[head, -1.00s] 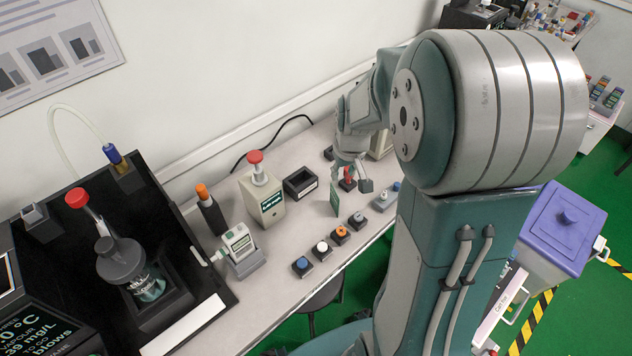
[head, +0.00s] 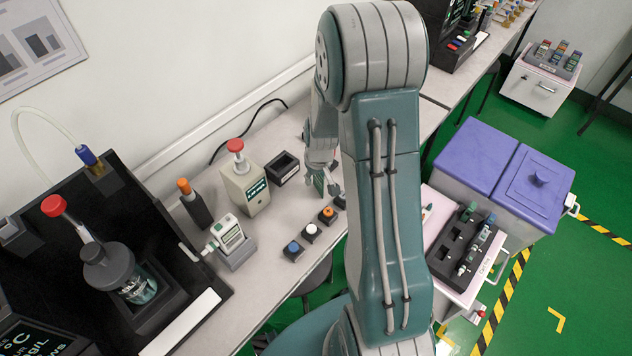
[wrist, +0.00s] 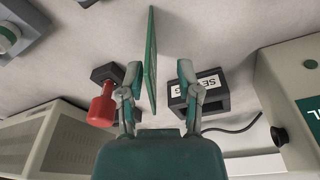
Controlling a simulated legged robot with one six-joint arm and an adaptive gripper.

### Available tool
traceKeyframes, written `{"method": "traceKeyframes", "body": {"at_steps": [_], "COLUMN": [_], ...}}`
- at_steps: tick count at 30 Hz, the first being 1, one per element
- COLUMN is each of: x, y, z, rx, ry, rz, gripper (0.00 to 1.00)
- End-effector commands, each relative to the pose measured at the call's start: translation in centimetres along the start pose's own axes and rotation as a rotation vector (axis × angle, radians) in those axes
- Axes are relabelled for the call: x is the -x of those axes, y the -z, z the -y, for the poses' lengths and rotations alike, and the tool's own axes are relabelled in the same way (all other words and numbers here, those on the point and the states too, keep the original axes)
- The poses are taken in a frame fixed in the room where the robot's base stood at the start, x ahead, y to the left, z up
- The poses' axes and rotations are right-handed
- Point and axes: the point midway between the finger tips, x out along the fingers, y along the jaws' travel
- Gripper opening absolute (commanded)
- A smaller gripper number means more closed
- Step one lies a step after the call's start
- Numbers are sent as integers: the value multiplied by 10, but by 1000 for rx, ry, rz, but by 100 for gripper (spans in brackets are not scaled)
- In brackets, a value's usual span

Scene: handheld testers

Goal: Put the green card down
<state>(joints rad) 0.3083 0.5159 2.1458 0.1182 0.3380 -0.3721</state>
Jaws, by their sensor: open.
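The green card (head: 318,184) stands upright on edge over the bench, in front of the small black tray. In the wrist view the card (wrist: 151,60) shows nearly edge-on between my two fingers. My gripper (wrist: 160,75) is open around it. The card lies close to the left finger, with a clear gap to the right finger; I cannot tell whether it touches the left one. In the head view my gripper (head: 328,178) is low over the bench at the card, partly hidden by my arm. Whether the card's lower edge rests on the bench is unclear.
The black tray (head: 283,170) and a beige box with a red knob (head: 245,180) stand beside the card. Several round push buttons (head: 310,232) line the bench's front. In the wrist view a red knob (wrist: 103,105) is just left of my gripper. A handheld tester (head: 230,240) sits in its cradle.

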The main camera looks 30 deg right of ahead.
Motion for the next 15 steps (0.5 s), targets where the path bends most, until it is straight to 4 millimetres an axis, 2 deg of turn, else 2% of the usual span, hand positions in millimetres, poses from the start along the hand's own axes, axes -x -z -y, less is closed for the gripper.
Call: {"method": "traceKeyframes", "body": {"at_steps": [3,10,11,12,14,15], "x": [-10,-10,-10,-10,-10,-10], "y": [0,0,0,0,0,0], "z": [-1,-1,-1,-1,0,0], "rx": [0,0,0,0,0,0], "ry": [1,-1,-1,-1,-1,-1], "rz": [1,-2,-2,-2,-1,-1], "gripper": [44,44,35,18,0,0]}}
